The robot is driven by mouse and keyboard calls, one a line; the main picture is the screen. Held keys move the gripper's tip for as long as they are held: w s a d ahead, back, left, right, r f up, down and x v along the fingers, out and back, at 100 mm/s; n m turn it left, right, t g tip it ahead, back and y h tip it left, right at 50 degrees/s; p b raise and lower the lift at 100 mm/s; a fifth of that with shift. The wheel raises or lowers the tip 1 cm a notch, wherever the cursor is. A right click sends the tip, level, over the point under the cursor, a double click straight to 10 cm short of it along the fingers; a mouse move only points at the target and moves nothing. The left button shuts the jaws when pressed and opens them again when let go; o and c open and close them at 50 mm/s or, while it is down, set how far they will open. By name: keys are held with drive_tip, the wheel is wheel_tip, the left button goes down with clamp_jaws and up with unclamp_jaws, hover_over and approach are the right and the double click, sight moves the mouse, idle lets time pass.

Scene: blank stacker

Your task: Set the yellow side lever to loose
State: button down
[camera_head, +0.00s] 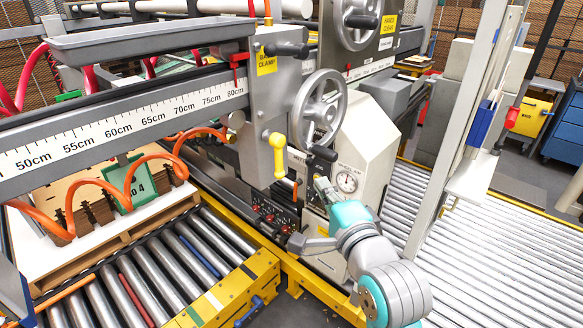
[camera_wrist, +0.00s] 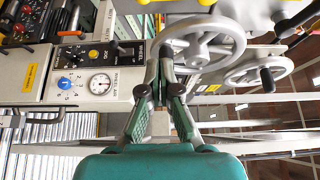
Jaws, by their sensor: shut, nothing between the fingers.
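The yellow side lever (camera_head: 277,152) is on the side of the grey clamp housing (camera_head: 258,110) in the head view. It hangs almost straight down, with its thicker end at the top. My gripper (camera_head: 321,184) is below and to the right of it, apart from it, in front of the light machine body. In the wrist view my gripper (camera_wrist: 166,58) has its fingertips together with nothing between them, close in front of a grey handwheel as pictured. I cannot make out the lever for certain in the wrist view.
A grey handwheel (camera_head: 319,110) with a dark crank knob sits right of the lever. A pressure gauge (camera_head: 347,182) is on the machine face. A ruler beam (camera_head: 130,120) and orange coiled hose (camera_head: 100,183) lie left. Red buttons (camera_head: 268,217) sit below the lever.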

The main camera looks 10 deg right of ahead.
sight(275, 156)
drive_tip(key=w+a, duration=0.1)
drive_tip(key=w, duration=0.9)
drive_tip(key=shift+s+a, duration=0.3)
drive_tip(key=shift+a, duration=0.3)
drive_tip(key=shift+s+a, duration=0.3)
drive_tip(key=shift+a, duration=0.3)
drive_tip(key=shift+s+a, duration=0.3)
drive_tip(key=shift+a, duration=0.3)
drive_tip(key=shift+a, duration=0.1)
